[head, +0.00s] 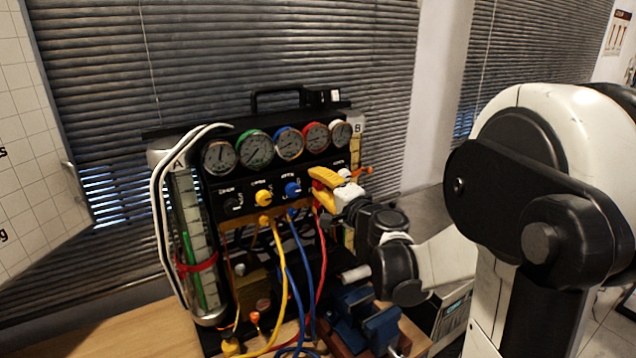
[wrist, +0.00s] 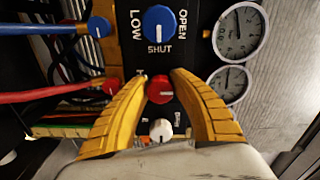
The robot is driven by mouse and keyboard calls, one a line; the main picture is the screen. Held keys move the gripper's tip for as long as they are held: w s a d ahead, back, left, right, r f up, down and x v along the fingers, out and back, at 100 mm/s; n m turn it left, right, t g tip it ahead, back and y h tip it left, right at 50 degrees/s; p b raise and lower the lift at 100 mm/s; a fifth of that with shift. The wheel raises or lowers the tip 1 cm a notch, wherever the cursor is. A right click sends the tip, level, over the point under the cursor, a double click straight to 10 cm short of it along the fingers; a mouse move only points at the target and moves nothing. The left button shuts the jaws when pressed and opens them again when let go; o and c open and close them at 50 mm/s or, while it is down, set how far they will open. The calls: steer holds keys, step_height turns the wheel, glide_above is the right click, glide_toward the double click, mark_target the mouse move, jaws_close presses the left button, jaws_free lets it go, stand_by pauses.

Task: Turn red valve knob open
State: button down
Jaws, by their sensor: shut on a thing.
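The red valve knob (wrist: 160,90) shows in the wrist view between the tips of my yellow-fingered gripper (wrist: 160,78). The fingers are on either side of the knob, and my gripper is shut on it. In the head view my gripper (head: 318,183) is at the right part of the gauge rig's panel (head: 240,192), and its yellow fingers mostly hide the red knob. A pale line marks the knob's face. The lettering around it is largely covered, so its setting cannot be read.
A blue knob (wrist: 159,23) is beside the red one and a white knob (wrist: 161,129) is close to my fingers. A yellow knob (head: 263,197) is farther left. Gauges (head: 289,143) line the panel top. Yellow, blue and red hoses (head: 320,262) hang below.

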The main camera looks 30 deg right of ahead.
steer(key=c, duration=1.1)
jaws_free()
steer(key=shift+o, duration=0.2)
steer(key=s, duration=1.2)
steer(key=shift+d, duration=0.15)
